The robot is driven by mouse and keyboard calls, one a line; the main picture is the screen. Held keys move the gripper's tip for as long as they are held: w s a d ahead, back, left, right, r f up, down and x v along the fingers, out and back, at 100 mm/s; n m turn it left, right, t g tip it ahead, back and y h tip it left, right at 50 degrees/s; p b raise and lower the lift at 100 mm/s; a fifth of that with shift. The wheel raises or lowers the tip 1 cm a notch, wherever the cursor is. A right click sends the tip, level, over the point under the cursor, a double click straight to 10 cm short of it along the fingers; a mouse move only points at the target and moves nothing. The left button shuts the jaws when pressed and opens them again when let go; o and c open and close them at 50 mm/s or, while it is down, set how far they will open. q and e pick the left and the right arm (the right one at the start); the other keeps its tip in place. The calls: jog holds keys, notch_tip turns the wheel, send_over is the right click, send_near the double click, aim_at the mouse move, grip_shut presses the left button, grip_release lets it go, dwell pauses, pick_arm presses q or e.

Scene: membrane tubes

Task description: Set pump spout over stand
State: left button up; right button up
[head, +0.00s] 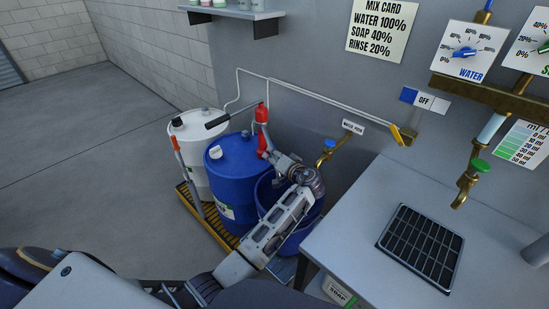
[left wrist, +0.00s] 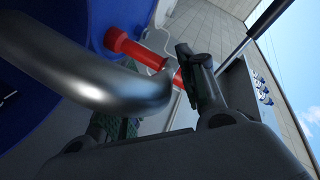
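The red pump (head: 262,128) stands on top of the blue drum (head: 229,176). Its grey spout (head: 279,158) reaches right to my left gripper (head: 296,172), which is above a blue bucket (head: 280,237). In the left wrist view the curved metal spout (left wrist: 105,80) crosses close in front of the camera, beside the red pump body (left wrist: 138,49). The dark fingers of my left gripper (left wrist: 160,105) show around and behind the spout; whether they are closed on it is unclear. I cannot make out a separate stand under the spout. My right gripper is not in view.
A white drum (head: 195,150) stands left of the blue one, both on a yellow-edged pallet (head: 208,222). A grey table (head: 350,230) with a black grate (head: 437,222) is right of the bucket. A brass tap (head: 328,146) sticks out of the wall near my gripper. Open floor lies left.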

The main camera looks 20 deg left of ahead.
pick_arm(q)
jog(key=shift+r, duration=5.05)
